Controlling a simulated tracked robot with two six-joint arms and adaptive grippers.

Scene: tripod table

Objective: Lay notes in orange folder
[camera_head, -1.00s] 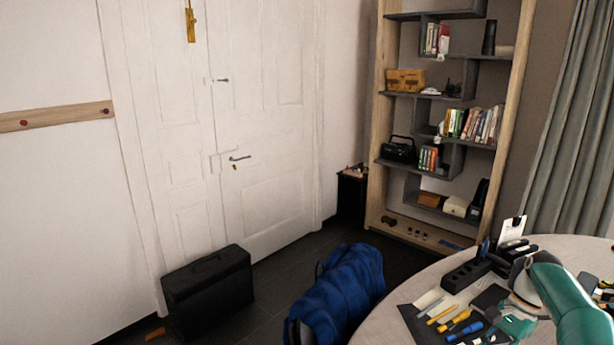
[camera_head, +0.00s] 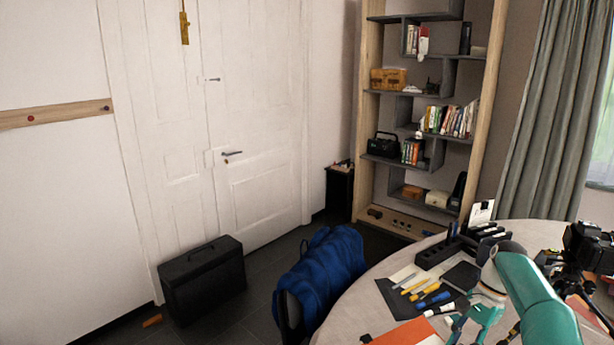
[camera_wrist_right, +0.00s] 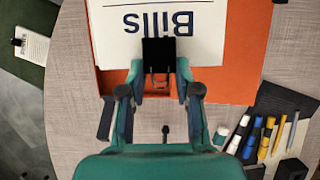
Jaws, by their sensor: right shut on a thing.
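The orange folder (camera_head: 403,333) lies on the round table at the bottom edge of the head view. It fills much of the top of the wrist view (camera_wrist_right: 243,55). White notes printed "Bills" (camera_wrist_right: 112,35) are over the folder, with orange showing on both sides and below. A black clip-like piece (camera_wrist_right: 158,52) is at the notes' near edge. My right gripper (camera_wrist_right: 160,78) is shut on this black piece. In the head view my right gripper (camera_head: 462,326) is partly cut off. I cannot tell whether the notes touch the folder. My left gripper is not in view.
Yellow and blue pens and markers (camera_head: 425,293) lie on a dark mat beside the folder. A black organizer (camera_head: 445,251) and a camera on a tripod (camera_head: 585,248) stand farther back. A clipped white sheet (camera_wrist_right: 32,46) is past the table edge (camera_wrist_right: 50,120).

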